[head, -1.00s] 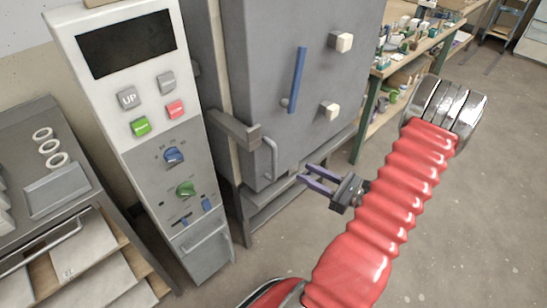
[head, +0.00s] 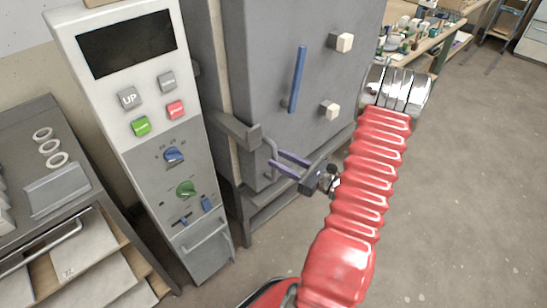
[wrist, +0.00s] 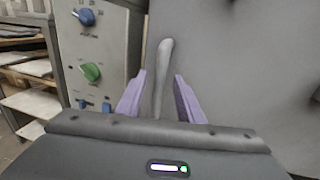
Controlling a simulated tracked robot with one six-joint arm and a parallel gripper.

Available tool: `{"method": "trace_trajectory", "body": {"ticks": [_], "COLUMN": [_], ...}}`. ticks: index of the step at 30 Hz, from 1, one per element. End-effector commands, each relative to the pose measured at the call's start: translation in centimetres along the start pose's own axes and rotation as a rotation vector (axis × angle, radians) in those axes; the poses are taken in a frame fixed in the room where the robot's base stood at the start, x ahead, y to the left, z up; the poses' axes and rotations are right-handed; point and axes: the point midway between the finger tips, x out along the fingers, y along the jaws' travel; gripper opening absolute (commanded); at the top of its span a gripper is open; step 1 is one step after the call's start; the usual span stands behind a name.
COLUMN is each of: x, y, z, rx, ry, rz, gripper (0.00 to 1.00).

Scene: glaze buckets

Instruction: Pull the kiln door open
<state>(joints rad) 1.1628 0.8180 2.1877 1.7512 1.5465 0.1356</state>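The grey kiln door (head: 272,75) is shut against the kiln body and has a blue vertical bar (head: 297,80) on its face. A grey metal loop handle (head: 271,158) sits at the door's lower left; the handle also shows in the wrist view (wrist: 163,68). My gripper (head: 281,160) is at the handle, with its two purple fingers open. In the wrist view the fingers (wrist: 159,98) stand on either side of the handle, with gaps visible on both sides. The handle's lower part is hidden behind the gripper body.
A control panel (head: 150,130) with buttons and knobs stands left of the kiln. Left of it is a rack (head: 50,150) with rings and boards. A workbench (head: 420,50) with bottles stands behind at right. The floor (head: 470,190) at right is clear.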

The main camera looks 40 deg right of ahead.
Motion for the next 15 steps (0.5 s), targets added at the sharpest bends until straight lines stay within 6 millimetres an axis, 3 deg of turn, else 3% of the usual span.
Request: {"method": "trace_trajectory", "body": {"ticks": [6, 15], "x": [2.4, 3.2], "y": [0.0, 0.0], "z": [0.0, 0.0], "rx": [-0.002, -0.001], "ry": [0.001, 0.001], "rz": [0.002, 0.001], "gripper": [0.34, 0.34]}}
